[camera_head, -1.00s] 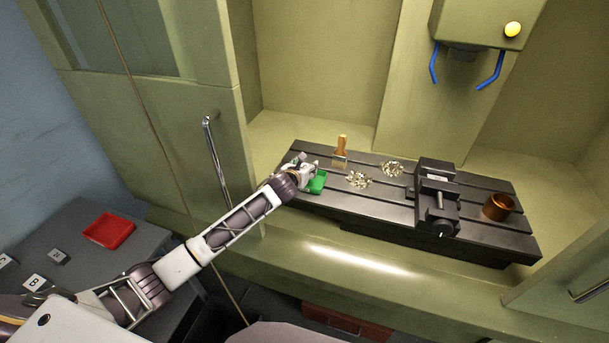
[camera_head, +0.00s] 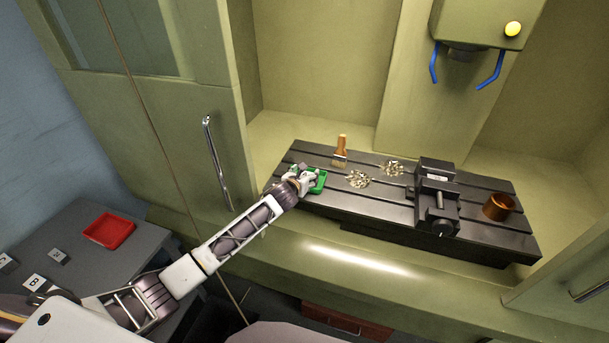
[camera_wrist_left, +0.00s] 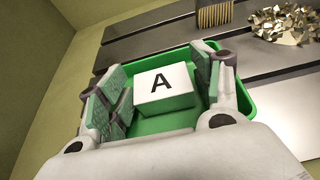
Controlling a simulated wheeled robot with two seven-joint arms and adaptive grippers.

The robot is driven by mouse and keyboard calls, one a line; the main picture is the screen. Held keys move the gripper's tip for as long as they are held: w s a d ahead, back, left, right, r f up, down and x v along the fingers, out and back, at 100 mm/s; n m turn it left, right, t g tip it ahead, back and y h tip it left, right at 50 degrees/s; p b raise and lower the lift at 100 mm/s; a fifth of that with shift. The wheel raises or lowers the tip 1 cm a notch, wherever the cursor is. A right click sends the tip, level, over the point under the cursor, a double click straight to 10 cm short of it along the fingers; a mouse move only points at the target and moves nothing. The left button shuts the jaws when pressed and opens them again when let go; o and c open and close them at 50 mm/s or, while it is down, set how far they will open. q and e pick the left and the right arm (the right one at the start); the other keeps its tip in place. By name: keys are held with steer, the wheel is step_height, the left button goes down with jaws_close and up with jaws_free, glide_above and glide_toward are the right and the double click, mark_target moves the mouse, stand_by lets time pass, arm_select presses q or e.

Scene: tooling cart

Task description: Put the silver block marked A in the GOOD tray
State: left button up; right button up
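The silver block marked A (camera_wrist_left: 165,90) sits inside the green tray (camera_wrist_left: 238,103), its A face toward the camera in the left wrist view. My left gripper (camera_wrist_left: 163,92) is open around it. One finger is close beside the block's right side, and a narrow gap shows on the left. In the head view, my left gripper (camera_head: 305,178) is over the green tray (camera_head: 319,183) at the left end of the slotted machine table and hides most of the block. No GOOD lettering is readable. My right gripper is not in view.
On the machine table (camera_head: 385,207) are a brush (camera_head: 341,150), metal chip piles (camera_head: 358,179), a vise (camera_head: 436,203) and a copper-coloured cup (camera_head: 498,206). A red tray (camera_head: 109,231) and lettered blocks, including B (camera_head: 35,282), are on the grey cart at left.

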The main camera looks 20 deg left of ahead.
arm_select(q)
steer(key=shift+o, duration=0.2)
steer(key=shift+r, duration=0.15)
steer(key=shift+v, duration=2.75)
steer(key=v, duration=0.6)
steer(key=shift+s, duration=0.2)
steer(key=shift+r, duration=0.15)
